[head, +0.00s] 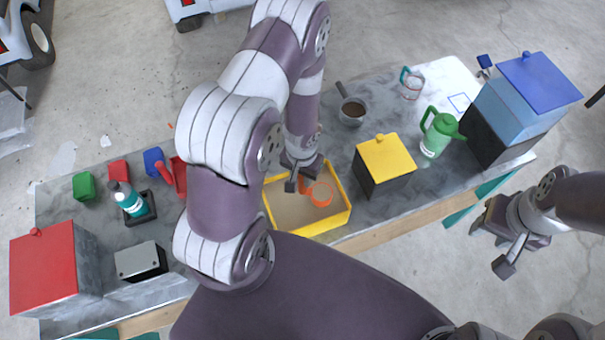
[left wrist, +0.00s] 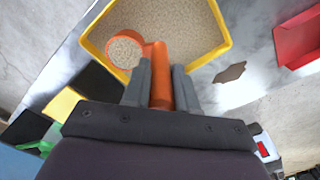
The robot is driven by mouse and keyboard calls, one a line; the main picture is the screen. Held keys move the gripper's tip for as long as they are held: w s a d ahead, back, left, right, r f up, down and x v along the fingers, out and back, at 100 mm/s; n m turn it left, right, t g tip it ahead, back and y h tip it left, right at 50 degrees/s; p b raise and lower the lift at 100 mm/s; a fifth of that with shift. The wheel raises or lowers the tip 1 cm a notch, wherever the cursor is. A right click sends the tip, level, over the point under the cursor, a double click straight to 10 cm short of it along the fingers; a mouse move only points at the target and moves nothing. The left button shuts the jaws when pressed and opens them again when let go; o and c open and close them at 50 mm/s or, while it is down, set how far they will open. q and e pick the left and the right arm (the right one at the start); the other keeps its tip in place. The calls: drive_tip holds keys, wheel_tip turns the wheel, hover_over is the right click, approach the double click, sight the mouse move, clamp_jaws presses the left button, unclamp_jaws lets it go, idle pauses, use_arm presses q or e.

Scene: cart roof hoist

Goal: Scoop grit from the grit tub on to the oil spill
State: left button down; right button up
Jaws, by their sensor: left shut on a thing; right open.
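The grit tub (head: 337,222) is a yellow-rimmed tray of pale grit on the bench; its rim also shows in the left wrist view (left wrist: 97,50). My left gripper (head: 299,186) is over the tub, shut on the orange scoop (head: 321,194). In the left wrist view, the fingers (left wrist: 160,72) clasp its handle, and the scoop's round cup (left wrist: 109,50) holds grit, at the tub's side. I cannot tell its height over the grit. A dark brown patch, seemingly the oil spill (left wrist: 230,72), lies just outside the tub. My arm hides it in the head view. My right gripper (head: 513,245) is open and empty.
A red box (head: 45,270), a grey box (head: 140,261) and a bottle (head: 128,199) stand left. My right gripper is beyond the bench's front edge.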

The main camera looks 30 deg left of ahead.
use_arm(q)
drive_tip(key=shift+a+r+p, duration=0.1)
drive_tip(key=shift+r+p, duration=1.4)
drive_tip(key=shift+r, duration=0.4)
drive_tip(key=shift+s, duration=0.1)
